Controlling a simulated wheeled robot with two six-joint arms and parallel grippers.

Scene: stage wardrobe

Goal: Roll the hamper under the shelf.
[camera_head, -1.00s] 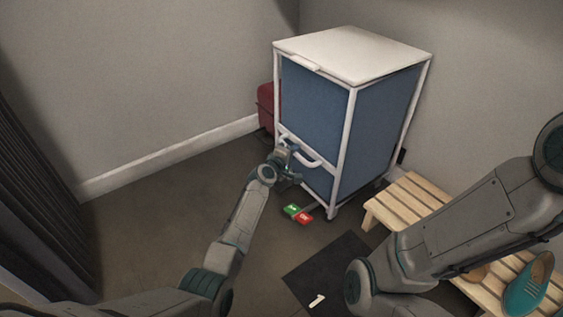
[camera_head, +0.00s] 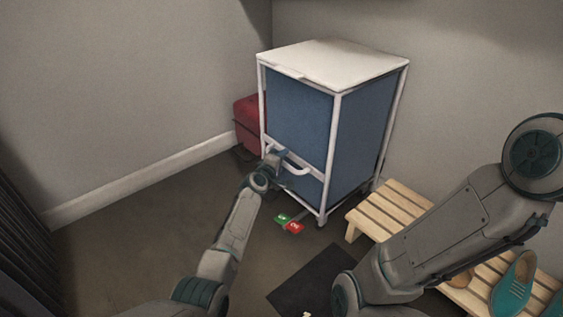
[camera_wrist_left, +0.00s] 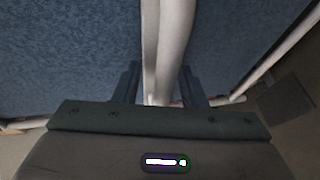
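The hamper (camera_head: 300,115) is a tall blue fabric box with a white frame and a white lid, standing upright on small wheels near the wall corner. A curved white handle (camera_head: 296,169) is on its front, low down. Green (camera_head: 282,218) and red (camera_head: 294,227) pedals stick out at its base. My left gripper (camera_head: 273,160) is at the handle. I cannot make out the shelf.
A red case (camera_head: 248,122) stands behind the hamper's left side. A slatted wooden bench (camera_head: 385,208) with teal shoes (camera_head: 513,285) is close on the right. A dark mat (camera_head: 318,278) lies in front. A dark curtain hangs at far left; floor left of my arm is clear.

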